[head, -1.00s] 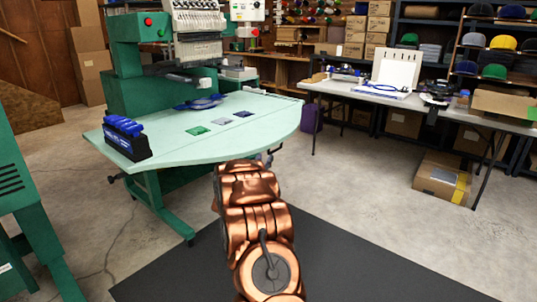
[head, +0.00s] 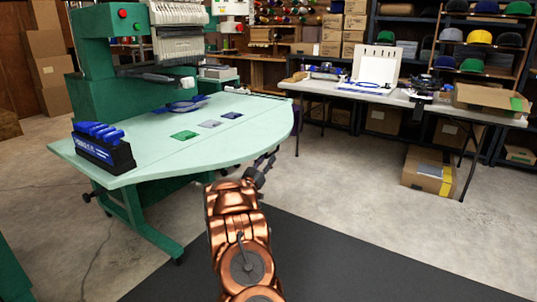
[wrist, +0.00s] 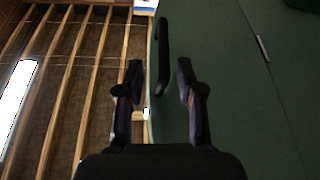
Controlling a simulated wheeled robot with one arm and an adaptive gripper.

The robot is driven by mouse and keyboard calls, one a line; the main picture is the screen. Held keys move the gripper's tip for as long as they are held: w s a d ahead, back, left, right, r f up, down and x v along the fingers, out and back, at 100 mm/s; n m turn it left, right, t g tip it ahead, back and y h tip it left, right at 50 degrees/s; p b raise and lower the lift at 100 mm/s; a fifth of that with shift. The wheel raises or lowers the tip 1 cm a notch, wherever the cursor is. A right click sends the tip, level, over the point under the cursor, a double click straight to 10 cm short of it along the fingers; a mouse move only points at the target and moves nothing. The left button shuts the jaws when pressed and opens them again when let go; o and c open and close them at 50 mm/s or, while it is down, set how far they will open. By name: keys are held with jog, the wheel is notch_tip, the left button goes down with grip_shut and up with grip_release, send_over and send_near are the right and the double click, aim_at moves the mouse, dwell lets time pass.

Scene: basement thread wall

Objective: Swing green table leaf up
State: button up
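The pale green table (head: 165,135) holds its rounded leaf (head: 225,150) level with the rest of the top. In the wrist view I look up at the dark green underside of the leaf (wrist: 225,110). A black bar handle (wrist: 163,55) is fixed there near its edge, and a seam with a small metal hinge (wrist: 262,48) lies to the right. My gripper (head: 266,162) is below the leaf's right edge. In the wrist view my gripper (wrist: 160,82) is open, its fingers spread either side of the handle's line. Contact with the handle cannot be told.
A green embroidery machine (head: 115,65) stands behind the table. A blue tool set in a black stand (head: 103,150) and flat patches (head: 185,135) lie on top. A grey side table (head: 400,95) and a box (head: 428,172) stand right. Floor between is clear.

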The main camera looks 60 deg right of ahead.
jog(key=shift+b+x, duration=0.45)
jog(key=shift+x, duration=1.8)
jog(key=shift+a, duration=0.1)
jog(key=c, duration=0.6)
jog(key=shift+w, duration=0.1)
grip_shut()
